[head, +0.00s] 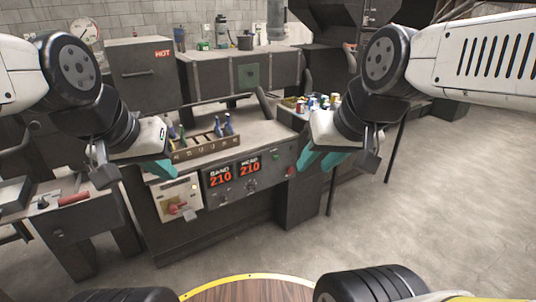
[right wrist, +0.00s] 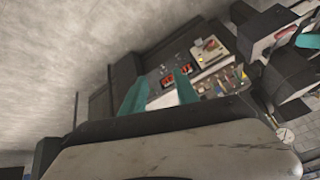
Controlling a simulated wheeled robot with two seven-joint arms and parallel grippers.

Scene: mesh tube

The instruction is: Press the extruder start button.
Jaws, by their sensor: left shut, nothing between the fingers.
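The extruder's dark front panel (head: 258,190) carries two red displays reading 210 and small knobs. A small green button (head: 276,156) is at its upper right; I cannot read its label. My left gripper (head: 160,169) is shut and empty, with teal fingers in front of the panel's upper left. My right gripper (head: 320,161) is open and empty near the panel's right end, apart from the green button. In the right wrist view its two teal fingers (right wrist: 161,92) stand apart with the panel beyond them, and the displays (right wrist: 168,78) show small.
A pale plate (head: 178,200) with a red rotary switch is left of the displays. A numbered rack (head: 205,147) with several bottles stands on the machine top. A tray of colourful items (head: 318,102) is behind my right gripper. A side table with tools (head: 62,204) is left. The right floor is clear.

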